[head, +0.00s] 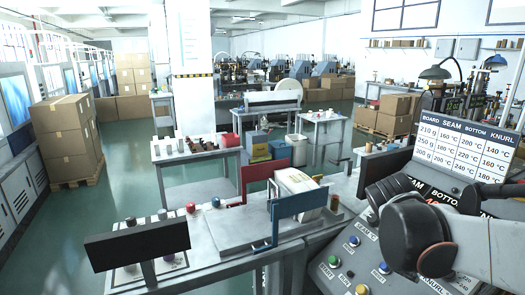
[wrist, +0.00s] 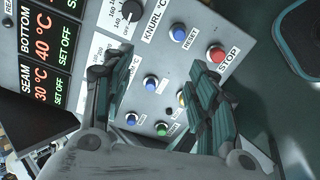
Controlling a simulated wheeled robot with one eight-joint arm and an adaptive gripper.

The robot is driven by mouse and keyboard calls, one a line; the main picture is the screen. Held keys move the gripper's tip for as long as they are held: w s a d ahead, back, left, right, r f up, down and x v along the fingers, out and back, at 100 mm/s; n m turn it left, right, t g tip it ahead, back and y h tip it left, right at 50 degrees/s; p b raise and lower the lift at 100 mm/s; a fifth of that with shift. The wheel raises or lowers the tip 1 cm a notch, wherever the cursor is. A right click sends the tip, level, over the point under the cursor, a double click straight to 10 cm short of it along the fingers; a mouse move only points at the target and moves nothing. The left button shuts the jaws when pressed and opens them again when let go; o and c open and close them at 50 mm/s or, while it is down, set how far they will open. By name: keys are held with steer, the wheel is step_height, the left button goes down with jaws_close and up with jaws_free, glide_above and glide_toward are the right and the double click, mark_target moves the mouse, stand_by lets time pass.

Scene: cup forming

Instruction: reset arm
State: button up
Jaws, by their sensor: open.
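My gripper (wrist: 164,68) is open and empty in the wrist view, its two dark green-ribbed fingers apart over the grey control panel (wrist: 145,60). Between and around the fingers are a blue RESET button (wrist: 178,32), a red STOP button (wrist: 216,54), a green button (wrist: 162,128) and a partly hidden yellow button (wrist: 182,98). I cannot tell whether a finger touches the panel. In the head view my arm reaches over the panel (head: 325,272) from the right; its dark rounded links hide part of it, and the fingertips are not clear.
A temperature chart board (head: 465,150) stands behind the panel. Red SEAM and BOTTOM readouts (wrist: 40,50) are left in the wrist view. A workbench (head: 215,255) with a black plate (head: 138,245), red guard (head: 262,170) and blue guard (head: 300,203) lies left. Green floor is open farther left.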

steer(key=s+a+m+t+y, duration=0.2)
steer(key=s+a, duration=0.3)
steer(key=a, duration=0.3)
steer(key=s+a+m+t+y, duration=0.2)
steer(key=s+a+m+y, duration=0.2)
steer(key=a, duration=0.4)
steer(key=shift+s+a+f+m, duration=0.25)
steer(key=shift+s+f+m, duration=0.15)
steer(key=shift+s+m, duration=0.35)
